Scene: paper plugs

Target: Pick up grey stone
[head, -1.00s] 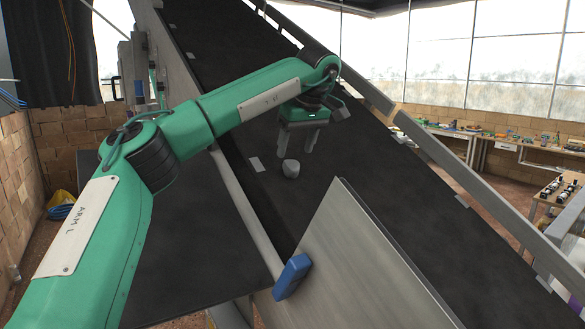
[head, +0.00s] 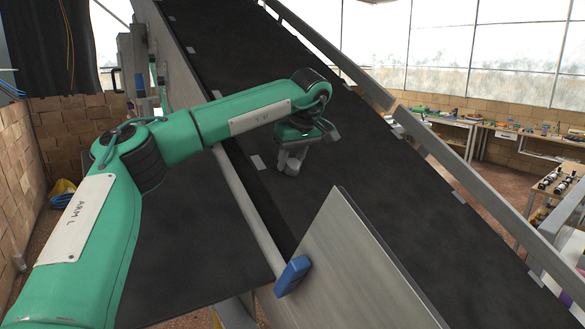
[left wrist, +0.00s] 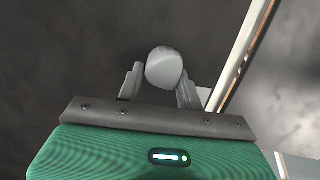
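The grey stone (head: 292,168) is on the dark conveyor belt (head: 370,180), small and partly hidden by my left gripper in the head view. In the left wrist view the stone (left wrist: 164,68) is pale, rounded and lies at the tips of the fingers. My left gripper (head: 288,160) reaches down over it. In the left wrist view its two fingers (left wrist: 160,82) are apart, one on each side of the stone. A thin gap or light contact at the stone's sides cannot be told apart. My right gripper is not in view.
A grey metal panel (head: 345,265) with a blue clamp (head: 292,276) stands in front of the belt. A grey rail (head: 440,155) runs along the belt's right side. Benches with small items (head: 500,135) stand at the far right. The belt around the stone is clear.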

